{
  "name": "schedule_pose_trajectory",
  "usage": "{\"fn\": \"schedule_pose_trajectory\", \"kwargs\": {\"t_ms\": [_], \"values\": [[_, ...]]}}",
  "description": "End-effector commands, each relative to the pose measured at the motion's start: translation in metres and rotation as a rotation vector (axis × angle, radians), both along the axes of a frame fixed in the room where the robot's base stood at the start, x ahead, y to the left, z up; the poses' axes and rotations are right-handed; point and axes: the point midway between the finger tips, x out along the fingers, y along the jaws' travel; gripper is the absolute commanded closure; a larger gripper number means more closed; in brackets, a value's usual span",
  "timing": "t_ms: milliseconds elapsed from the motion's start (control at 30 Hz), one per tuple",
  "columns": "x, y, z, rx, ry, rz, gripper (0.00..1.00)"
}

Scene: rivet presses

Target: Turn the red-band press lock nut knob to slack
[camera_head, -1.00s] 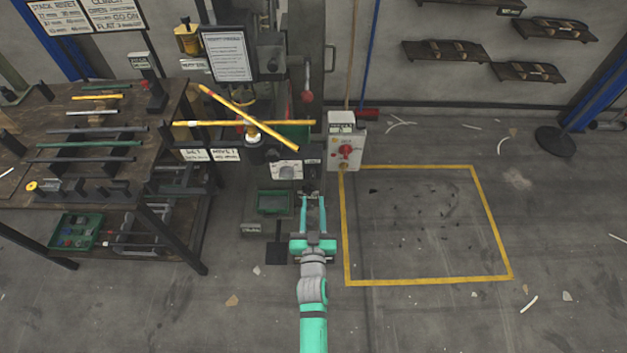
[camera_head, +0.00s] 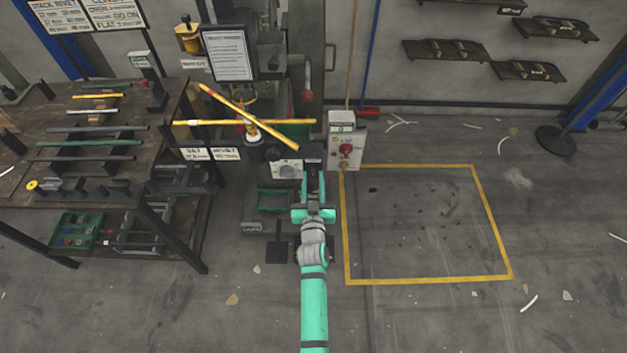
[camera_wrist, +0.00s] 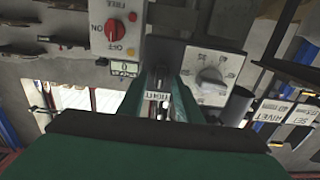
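The press (camera_head: 255,150) stands left of centre in the head view, with crossed yellow bars on top. A pale dial plate (camera_head: 287,168) with a grey knob is on its front; the knob also shows in the wrist view (camera_wrist: 211,80). My gripper (camera_head: 315,175) is at the press front, just right of this plate. In the wrist view my fingers (camera_wrist: 162,72) are apart, with a small metallic part and a "TIGHT" label (camera_wrist: 158,96) seen between them. I cannot tell whether they touch that part. I cannot make out a red band or clearly identify the lock nut knob.
A control box (camera_head: 346,150) with a red switch stands close right of my gripper. A green bin (camera_head: 273,201) is below left. A workbench (camera_head: 85,120) with rods is at the left. The yellow-outlined floor area (camera_head: 425,225) is clear apart from small debris.

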Motion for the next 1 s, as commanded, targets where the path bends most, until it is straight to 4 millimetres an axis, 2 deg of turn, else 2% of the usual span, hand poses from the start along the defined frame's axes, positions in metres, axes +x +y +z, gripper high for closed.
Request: {"fn": "schedule_pose_trajectory", "kwargs": {"t_ms": [33, 133, 167, 567, 767, 1000], "values": [[-0.0001, -0.0001, 0.0, 0.0, 0.0, 0.0, 0.74], [-0.0002, 0.0, 0.0, 0.0, 0.0, 0.0, 0.97], [-0.0002, 0.0, 0.0, 0.0, 0.0, 0.0, 1.0], [-0.0005, 0.0002, 0.0, -0.047, 0.0, 0.0, 1.0], [-0.0006, 0.0007, 0.0, -0.16, 0.0, 0.0, 1.0], [-0.0007, 0.0015, -0.0003, -0.375, 0.0, 0.001, 1.0]]}}
